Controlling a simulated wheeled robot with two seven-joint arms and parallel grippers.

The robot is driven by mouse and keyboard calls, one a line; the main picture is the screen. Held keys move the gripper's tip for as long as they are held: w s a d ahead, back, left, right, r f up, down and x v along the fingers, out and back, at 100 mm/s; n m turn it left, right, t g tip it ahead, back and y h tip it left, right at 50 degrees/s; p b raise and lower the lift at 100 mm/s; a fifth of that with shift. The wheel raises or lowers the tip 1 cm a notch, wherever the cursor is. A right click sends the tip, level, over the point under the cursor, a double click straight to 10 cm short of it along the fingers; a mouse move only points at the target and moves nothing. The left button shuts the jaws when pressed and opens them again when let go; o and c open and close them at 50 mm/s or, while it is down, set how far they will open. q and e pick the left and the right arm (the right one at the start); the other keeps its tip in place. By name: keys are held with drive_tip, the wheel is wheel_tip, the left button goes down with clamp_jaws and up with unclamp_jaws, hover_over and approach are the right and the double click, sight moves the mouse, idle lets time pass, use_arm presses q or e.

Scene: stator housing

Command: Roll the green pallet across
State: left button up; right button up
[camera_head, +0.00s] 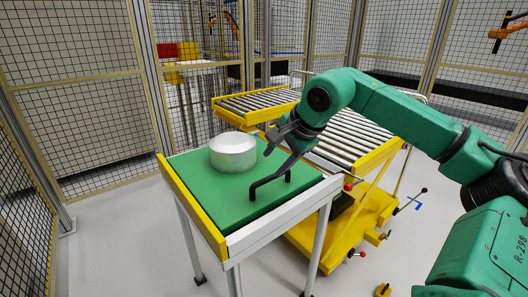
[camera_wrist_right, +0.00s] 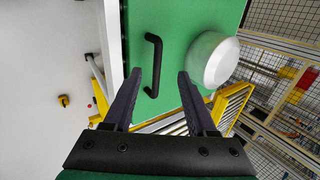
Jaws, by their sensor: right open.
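The green pallet (camera_head: 205,195) lies flat on a stand with a yellow left edge (camera_head: 190,205) and a pale front rail. A white, round stator housing (camera_head: 233,157) stands on it, left of the middle. A black bar handle (camera_head: 268,184) is fixed to the pallet near its front right; it also shows in the wrist view (camera_wrist_right: 153,65). My right gripper (camera_head: 277,150) is open and empty above the pallet, near the handle. In the right wrist view its fingertips (camera_wrist_right: 159,72) point toward the pallet, with the handle between them, nearer the left finger. My left gripper is out of view.
A yellow cart with a roller top (camera_head: 345,137) stands right behind the stand, with levers at its right side. Another roller section (camera_head: 255,103) lies farther back. Mesh fencing (camera_head: 75,95) surrounds the area. Grey floor is clear at the left front.

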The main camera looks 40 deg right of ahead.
sight(259, 183)
drive_tip(key=p+x, duration=0.4)
drive_tip(key=x, duration=0.9)
drive_tip(key=shift+f+p, duration=0.3)
drive_tip(key=shift+p, duration=0.05)
drive_tip(key=shift+w+f, duration=0.15)
drive_tip(key=shift+f, duration=0.15)
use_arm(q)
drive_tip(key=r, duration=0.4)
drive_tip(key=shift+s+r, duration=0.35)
use_arm(e)
drive_tip(key=shift+d, duration=0.1)
clamp_jaws()
